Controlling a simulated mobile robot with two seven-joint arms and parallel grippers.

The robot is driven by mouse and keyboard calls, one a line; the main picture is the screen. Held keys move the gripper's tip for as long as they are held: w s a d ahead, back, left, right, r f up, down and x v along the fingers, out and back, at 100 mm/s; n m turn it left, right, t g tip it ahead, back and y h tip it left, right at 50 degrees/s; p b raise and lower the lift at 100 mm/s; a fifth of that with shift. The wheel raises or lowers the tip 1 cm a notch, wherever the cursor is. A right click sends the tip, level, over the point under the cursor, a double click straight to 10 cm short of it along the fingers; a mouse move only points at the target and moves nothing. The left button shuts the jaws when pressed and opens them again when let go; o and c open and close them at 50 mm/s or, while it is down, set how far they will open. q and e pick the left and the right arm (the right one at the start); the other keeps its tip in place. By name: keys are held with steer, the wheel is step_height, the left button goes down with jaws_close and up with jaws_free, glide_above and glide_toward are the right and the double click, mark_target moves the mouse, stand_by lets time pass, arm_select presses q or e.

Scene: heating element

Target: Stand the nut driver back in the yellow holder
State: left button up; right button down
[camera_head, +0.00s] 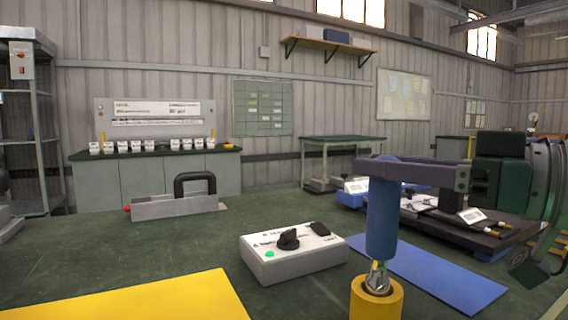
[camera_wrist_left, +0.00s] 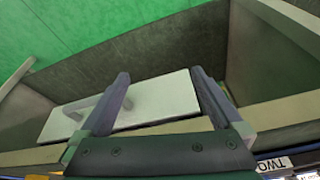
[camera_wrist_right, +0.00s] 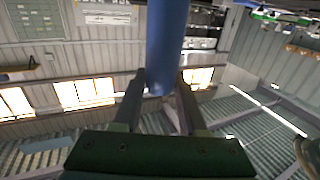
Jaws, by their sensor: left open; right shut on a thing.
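The nut driver (camera_head: 382,222) has a blue handle and a short metal shaft, and stands upright in the head view. My right gripper (camera_head: 384,166) is shut on the top of its handle; the blue handle (camera_wrist_right: 164,45) also shows between the fingers in the right wrist view. The yellow holder (camera_head: 376,304) is a round cylinder at the bottom of the head view. The shaft's lower end is at the holder's opening; I cannot tell how deep it sits. My left gripper (camera_wrist_left: 160,76) is open and empty, and shows only in the left wrist view.
A white control box (camera_head: 292,257) with a black knob stands left of the holder. A blue mat (camera_head: 435,278) lies behind and right of it, a yellow mat (camera_head: 150,301) at front left. A dark fixture (camera_head: 460,228) stands at right. Green tabletop between is clear.

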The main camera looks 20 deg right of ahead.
mark_target(399, 205)
steer(key=shift+f+b, duration=1.8)
steer(key=shift+b, duration=0.2)
steer(key=c, duration=0.6)
jaws_free()
steer(key=shift+o, duration=1.1)
steer(key=shift+f, duration=0.1)
steer(key=shift+s+d+f, duration=0.1)
steer(key=shift+s+d, duration=0.1)
steer(key=shift+s, duration=0.15)
steer(key=b+v, duration=0.2)
steer(key=v, duration=0.7)
steer(key=shift+b, duration=0.35)
